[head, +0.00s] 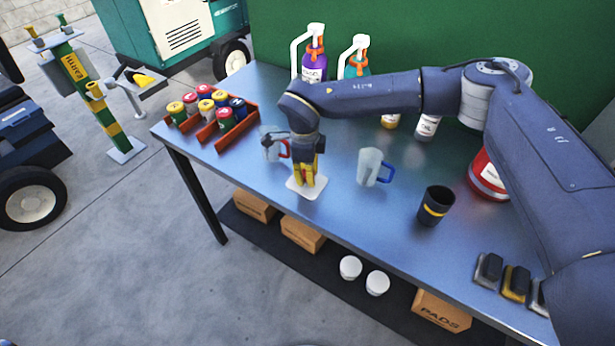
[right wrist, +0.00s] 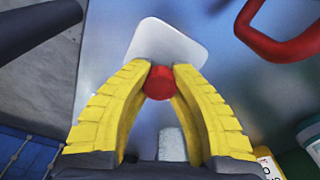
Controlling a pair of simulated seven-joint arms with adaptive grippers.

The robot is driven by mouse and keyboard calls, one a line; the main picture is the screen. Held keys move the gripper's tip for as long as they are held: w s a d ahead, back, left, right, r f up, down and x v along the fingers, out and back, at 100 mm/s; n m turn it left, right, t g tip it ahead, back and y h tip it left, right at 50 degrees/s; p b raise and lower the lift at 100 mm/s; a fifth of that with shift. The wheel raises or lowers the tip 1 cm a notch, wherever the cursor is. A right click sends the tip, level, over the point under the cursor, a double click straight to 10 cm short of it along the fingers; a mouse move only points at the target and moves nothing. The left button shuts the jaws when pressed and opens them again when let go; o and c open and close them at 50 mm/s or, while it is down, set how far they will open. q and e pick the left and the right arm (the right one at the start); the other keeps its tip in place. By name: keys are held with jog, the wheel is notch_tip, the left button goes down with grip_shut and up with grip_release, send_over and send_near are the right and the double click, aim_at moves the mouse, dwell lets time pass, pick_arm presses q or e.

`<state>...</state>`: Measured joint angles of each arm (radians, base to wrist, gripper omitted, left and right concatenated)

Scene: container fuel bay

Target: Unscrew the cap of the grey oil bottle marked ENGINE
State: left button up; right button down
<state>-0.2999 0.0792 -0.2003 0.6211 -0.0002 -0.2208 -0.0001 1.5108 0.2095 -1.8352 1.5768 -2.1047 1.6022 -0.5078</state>
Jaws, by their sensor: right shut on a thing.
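My right gripper (head: 306,178) is low over a white square pad (head: 304,190) near the front of the table. In the right wrist view its yellow fingers (right wrist: 158,85) are shut on a small round red cap (right wrist: 158,80), with the pad (right wrist: 150,45) behind it. No bottle shows under the cap. A pale bottle with a label that seems to read OIL (head: 428,125) stands at the back, its top hidden by my arm. I cannot read ENGINE on it. Another bottle (head: 390,121) beside it is mostly hidden. My left gripper is not in view.
A red-handled jug (head: 271,150) stands just behind my right gripper. A blue-handled jug (head: 371,165), a dark cup (head: 434,207) and a red container (head: 484,180) are to the right. A red rack (head: 240,132) of several cans is left. Two pump bottles (head: 313,65) stand behind.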

jog(key=shift+f, duration=0.55)
jog(key=shift+f, duration=0.15)
jog(key=c, duration=1.3)
grip_release()
